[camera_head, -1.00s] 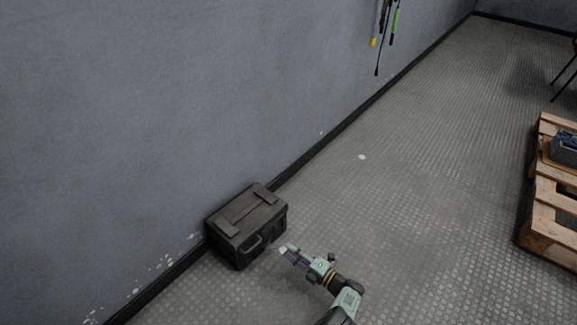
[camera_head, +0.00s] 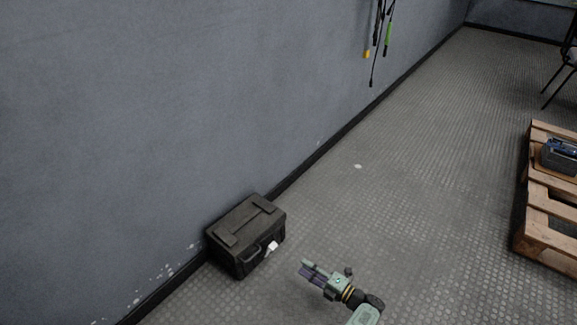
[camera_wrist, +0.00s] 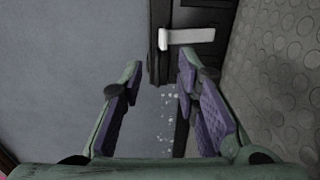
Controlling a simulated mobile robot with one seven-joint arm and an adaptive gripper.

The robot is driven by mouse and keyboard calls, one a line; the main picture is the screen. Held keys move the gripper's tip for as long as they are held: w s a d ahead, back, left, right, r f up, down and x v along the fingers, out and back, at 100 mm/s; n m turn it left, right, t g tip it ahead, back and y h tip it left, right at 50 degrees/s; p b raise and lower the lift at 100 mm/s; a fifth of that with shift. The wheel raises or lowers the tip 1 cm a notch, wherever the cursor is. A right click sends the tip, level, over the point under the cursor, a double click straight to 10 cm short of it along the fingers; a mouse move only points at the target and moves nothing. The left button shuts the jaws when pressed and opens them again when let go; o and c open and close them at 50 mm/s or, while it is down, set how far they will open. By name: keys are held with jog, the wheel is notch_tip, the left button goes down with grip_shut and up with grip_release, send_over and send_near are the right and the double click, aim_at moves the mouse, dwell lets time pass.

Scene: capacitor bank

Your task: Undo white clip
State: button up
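The white clip (camera_head: 271,248) is on the front of a dark case, near its right corner. In the wrist view the clip (camera_wrist: 188,37) is a pale bar with a short upright end, lying across the case's edge beyond my fingers. I cannot tell whether it is latched. My gripper (camera_head: 304,269) is to the right of the case, apart from the clip. In the wrist view my gripper (camera_wrist: 161,75) has its purple-padded fingers spread with nothing between them.
The dark case (camera_head: 235,243) stands on the floor against the grey wall (camera_head: 150,110). A wooden pallet (camera_head: 545,200) bearing a blue-grey item (camera_head: 560,157) is at the right. Cables (camera_head: 377,40) hang on the wall. The floor between case and pallet is clear.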

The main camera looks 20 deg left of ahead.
jog(key=w+a+r+n+h+p, duration=0.3)
jog(key=w+a+r+n+h, duration=0.2)
jog(key=w+r+n, duration=0.6)
jog(key=w+a+r+n+t+p, duration=0.1)
jog(key=w+a+r+n, duration=0.2)
jog(key=r, duration=0.5)
jog(key=w+a+r+n+t+h+p, duration=0.1)
jog(key=w+a+r+n, duration=0.3)
jog(key=r+n, duration=0.3)
jog(key=shift+a+r+h, duration=0.3)
jog(key=shift+a+r, duration=0.05)
jog(key=shift+r, duration=0.25)
